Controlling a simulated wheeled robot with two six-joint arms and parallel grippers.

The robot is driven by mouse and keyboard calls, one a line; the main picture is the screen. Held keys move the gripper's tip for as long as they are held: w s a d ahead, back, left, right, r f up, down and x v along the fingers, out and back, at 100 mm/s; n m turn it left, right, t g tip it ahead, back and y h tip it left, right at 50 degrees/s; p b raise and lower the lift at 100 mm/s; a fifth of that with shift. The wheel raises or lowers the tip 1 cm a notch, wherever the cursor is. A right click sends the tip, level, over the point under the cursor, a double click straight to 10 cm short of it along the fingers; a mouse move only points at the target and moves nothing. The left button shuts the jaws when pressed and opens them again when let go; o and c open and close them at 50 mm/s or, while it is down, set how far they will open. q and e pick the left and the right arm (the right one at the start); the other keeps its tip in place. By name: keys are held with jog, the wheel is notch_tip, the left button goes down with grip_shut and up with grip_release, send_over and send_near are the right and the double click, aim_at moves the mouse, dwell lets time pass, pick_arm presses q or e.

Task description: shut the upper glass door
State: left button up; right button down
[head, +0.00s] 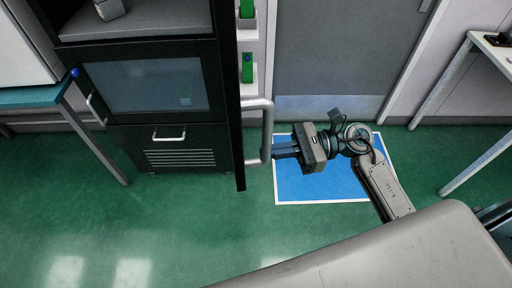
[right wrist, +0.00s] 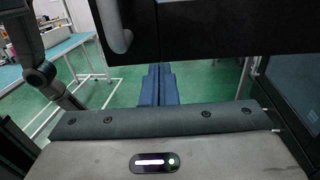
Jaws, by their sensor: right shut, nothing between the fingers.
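The upper glass door (head: 233,100) of the black cabinet stands swung open. In the head view it shows nearly edge-on as a dark upright strip, with a pale bar handle (head: 267,125) on its right side. Its dark frame (right wrist: 215,28) crosses the top of the right wrist view, with the handle (right wrist: 115,28) at upper left. My right gripper (head: 276,151) is shut and empty, its fingertips by the lower part of the handle; I cannot tell whether they touch. The shut blue fingers (right wrist: 157,80) show below the door frame in the right wrist view. My left gripper is not visible.
The cabinet's open upper shelf (head: 140,22) holds a small grey item (head: 109,9). Below are a shut glass panel (head: 145,86) and a vented lower panel (head: 180,150). A teal-topped table (head: 35,97) stands left, a white table (head: 492,50) right. Green floor between is clear.

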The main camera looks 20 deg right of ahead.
jog(key=a, duration=0.1)
jog(key=a+p, duration=0.2)
jog(key=shift+w+a, duration=0.3)
jog(key=shift+a, duration=0.1)
